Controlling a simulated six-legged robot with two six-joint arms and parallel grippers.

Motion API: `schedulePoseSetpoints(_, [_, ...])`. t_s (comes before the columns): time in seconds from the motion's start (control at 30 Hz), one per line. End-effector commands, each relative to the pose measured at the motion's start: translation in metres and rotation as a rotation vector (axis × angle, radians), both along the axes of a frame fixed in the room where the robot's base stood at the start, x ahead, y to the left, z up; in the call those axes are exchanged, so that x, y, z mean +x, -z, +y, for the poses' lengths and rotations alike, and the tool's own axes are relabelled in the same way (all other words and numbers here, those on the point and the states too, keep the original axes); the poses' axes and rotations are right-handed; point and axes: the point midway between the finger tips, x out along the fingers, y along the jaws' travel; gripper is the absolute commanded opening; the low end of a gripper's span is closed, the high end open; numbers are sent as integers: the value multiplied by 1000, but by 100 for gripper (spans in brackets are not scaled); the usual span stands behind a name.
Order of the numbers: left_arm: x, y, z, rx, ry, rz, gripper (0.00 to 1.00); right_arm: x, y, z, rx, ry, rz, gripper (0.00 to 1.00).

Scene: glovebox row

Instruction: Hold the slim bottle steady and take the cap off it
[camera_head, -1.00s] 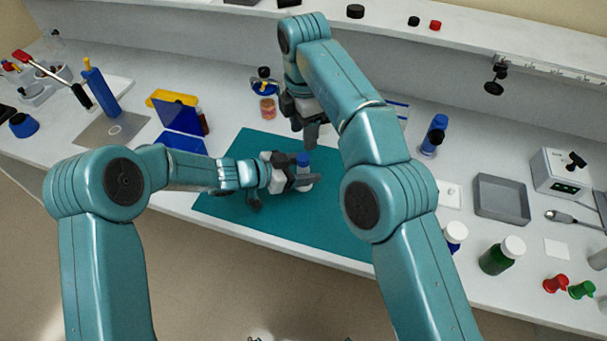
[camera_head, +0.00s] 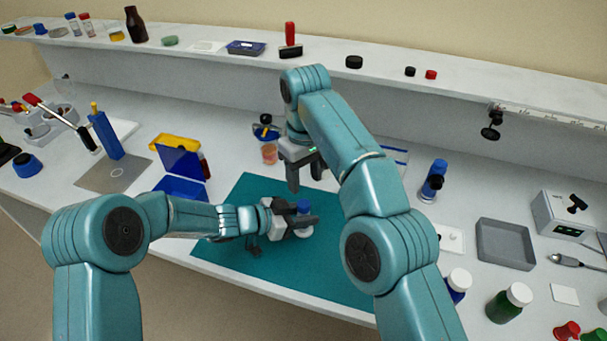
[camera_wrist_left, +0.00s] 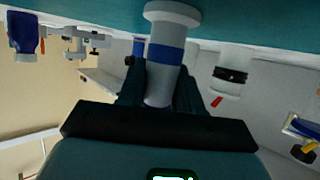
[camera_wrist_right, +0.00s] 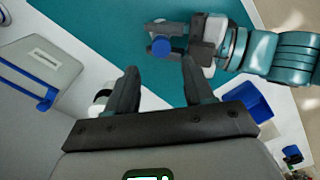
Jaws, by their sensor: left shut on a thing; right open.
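The slim bottle stands upright over the teal mat (camera_head: 340,279), with its blue cap (camera_head: 304,206) on top. My left gripper (camera_head: 299,224) is shut on the bottle from the side. In the left wrist view, which is upside down, the bottle's pale body with a blue band (camera_wrist_left: 165,54) and a wider base shows between the fingers; the cap cannot be made out there. My right gripper (camera_head: 305,182) points down, open and empty, above and a little behind the cap. In the right wrist view the cap (camera_wrist_right: 161,47) lies beyond the open fingertips, apart from them.
A blue open box (camera_head: 180,172) stands left of the mat, and an orange-pink jar (camera_head: 269,153) behind it. A blue bottle (camera_head: 433,181), a grey tray (camera_head: 505,244) and a green bottle (camera_head: 508,302) are to the right. A raised shelf (camera_head: 330,67) runs along the back.

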Motion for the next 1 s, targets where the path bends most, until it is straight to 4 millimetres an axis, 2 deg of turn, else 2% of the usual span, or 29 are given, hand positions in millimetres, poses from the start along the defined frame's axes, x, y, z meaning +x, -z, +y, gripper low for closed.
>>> schedulePoseSetpoints(0.3, [0,0,0,-1,0,0,0,0,-2,0,-3,828,-3,52])
schedulePoseSetpoints(0.5, [0,0,0,-1,0,0,0,0,-3,0,-4,1205,-3,52])
schedulePoseSetpoints(0.7, [0,0,0,-1,0,0,0,1,-2,2,-2,1357,-6,52])
schedulePoseSetpoints(1.0, [0,0,0,-1,0,0,0,1,20,2,-5,1349,-5,52])
